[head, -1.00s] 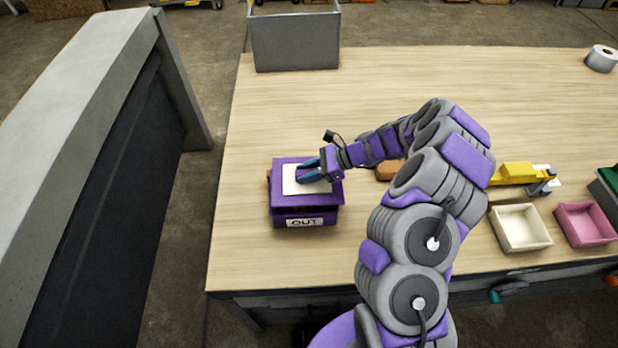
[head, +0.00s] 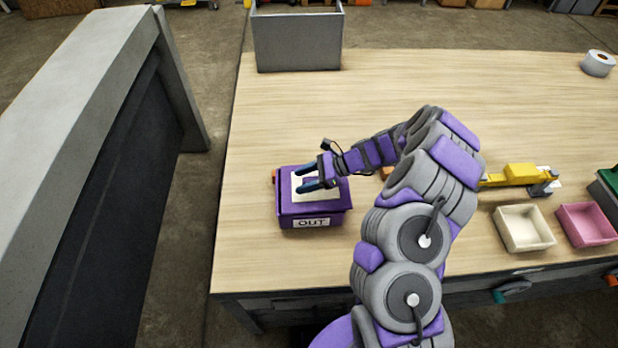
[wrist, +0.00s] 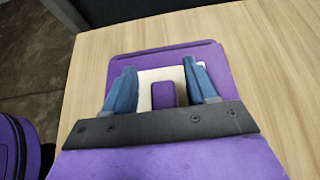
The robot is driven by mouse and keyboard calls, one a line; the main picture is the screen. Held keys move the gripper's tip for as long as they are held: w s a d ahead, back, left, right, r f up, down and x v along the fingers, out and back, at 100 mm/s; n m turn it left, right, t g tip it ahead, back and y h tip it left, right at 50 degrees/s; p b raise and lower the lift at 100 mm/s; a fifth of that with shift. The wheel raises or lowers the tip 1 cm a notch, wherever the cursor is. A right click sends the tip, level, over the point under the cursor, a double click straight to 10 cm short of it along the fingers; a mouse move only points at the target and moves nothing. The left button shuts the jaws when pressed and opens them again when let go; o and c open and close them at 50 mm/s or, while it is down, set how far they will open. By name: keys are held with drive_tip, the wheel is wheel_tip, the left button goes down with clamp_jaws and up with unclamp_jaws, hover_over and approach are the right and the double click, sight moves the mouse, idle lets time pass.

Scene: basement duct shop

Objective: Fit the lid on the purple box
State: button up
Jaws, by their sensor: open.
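The purple box (head: 310,222) stands near the table's left front, with an "OUT" label on its front. The purple lid (head: 283,184) lies over the box top, with a pale panel and a small purple handle that shows in the wrist view (wrist: 162,95). Whether the lid is fully seated all round cannot be told. My gripper (head: 306,177) is just above the lid. In the wrist view its blue fingers (wrist: 160,66) are spread apart, one on each side of the handle, with gaps between. My gripper hides part of the lid.
A cream bin (head: 521,243) and a pink bin (head: 588,238) stand at the right front. A yellow tool (head: 520,175) lies behind them. A grey metal bin (head: 298,42) is at the back left, and a tape roll (head: 598,64) at the back right. The middle back table is clear.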

drive_tip(key=shift+r, duration=0.1)
drive_tip(key=v, duration=0.3)
drive_tip(key=p+v, duration=0.1)
drive_tip(key=v, duration=0.3)
drive_tip(key=f+v, duration=0.1)
drive_tip(key=v, duration=0.2)
drive_tip(key=shift+w+d+r+p, duration=0.1)
drive_tip(key=shift+d+r+p, duration=0.2)
drive_tip(key=shift+d, duration=0.3)
drive_tip(key=shift+d+r, duration=0.4)
drive_tip(key=shift+r, duration=0.25)
drive_tip(key=shift+d+r+p, duration=0.2)
drive_tip(key=shift+d+p, duration=0.1)
drive_tip(key=shift+d, duration=0.3)
drive_tip(key=s+a+r+n+g+h, duration=0.4)
drive_tip(key=s+a+r+n, duration=0.6)
drive_tip(key=s+r, duration=0.45)
drive_tip(key=s+d+r+n+t+h, duration=0.1)
drive_tip(key=s+d+n+h, duration=0.3)
drive_tip(key=s, duration=0.7)
drive_tip(key=s+d+r+n+t+h, duration=0.1)
drive_tip(key=s+d+r+n+h, duration=0.1)
drive_tip(key=s+d+n+h, duration=0.2)
drive_tip(key=s+d, duration=0.3)
drive_tip(key=s, duration=0.5)
drive_tip(key=shift+s+r, duration=0.2)
drive_tip(key=shift+s, duration=0.1)
